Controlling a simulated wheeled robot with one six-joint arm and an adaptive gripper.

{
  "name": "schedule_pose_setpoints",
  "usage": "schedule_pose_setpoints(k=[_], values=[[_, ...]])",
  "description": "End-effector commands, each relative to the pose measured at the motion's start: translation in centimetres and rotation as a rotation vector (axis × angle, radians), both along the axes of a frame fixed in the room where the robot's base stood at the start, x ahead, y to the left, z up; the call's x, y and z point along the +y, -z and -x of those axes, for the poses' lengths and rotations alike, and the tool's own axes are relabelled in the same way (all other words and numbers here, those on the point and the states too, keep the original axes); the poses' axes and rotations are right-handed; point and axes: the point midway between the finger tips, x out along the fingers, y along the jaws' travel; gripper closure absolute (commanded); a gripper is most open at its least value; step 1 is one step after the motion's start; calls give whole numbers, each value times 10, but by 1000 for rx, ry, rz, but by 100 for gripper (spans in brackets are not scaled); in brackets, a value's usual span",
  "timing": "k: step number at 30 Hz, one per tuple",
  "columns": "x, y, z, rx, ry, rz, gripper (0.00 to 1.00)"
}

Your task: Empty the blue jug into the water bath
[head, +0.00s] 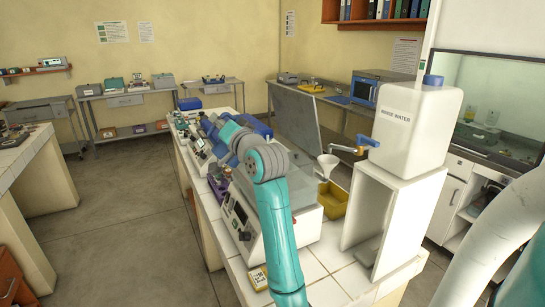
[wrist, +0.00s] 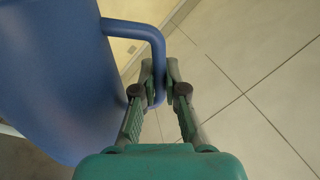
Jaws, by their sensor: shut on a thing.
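In the wrist view my gripper (wrist: 160,85) is shut on the handle of the blue jug (wrist: 60,75). The jug's body fills the left side of that view and its mouth cannot be seen. In the head view my arm reaches away over the tiled bench, and blue shows beside my wrist, probably the jug (head: 257,127), partly hidden by the arm. A white bench unit with a control panel and a wide grey-topped tank, apparently the water bath (head: 308,222), stands nearer, partly behind my arm. Its inside cannot be made out.
A white rinse water container (head: 410,125) with a tap stands on a white stand (head: 395,205) at the right. A funnel (head: 328,163) and yellow tray (head: 333,203) are beside it. Several small devices line the bench's left edge. A yellow label (head: 258,278) lies at the near end.

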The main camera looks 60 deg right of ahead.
Motion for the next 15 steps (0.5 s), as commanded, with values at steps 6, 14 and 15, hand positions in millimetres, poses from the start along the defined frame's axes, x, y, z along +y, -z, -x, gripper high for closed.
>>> schedule_pose_setpoints(k=[6, 14, 15], values=[[-2, -2, 1, -13, 0, -16, 100], [-3, -3, 2, -22, -1, -33, 100], [-3, -3, 2, -24, 0, -37, 100]])
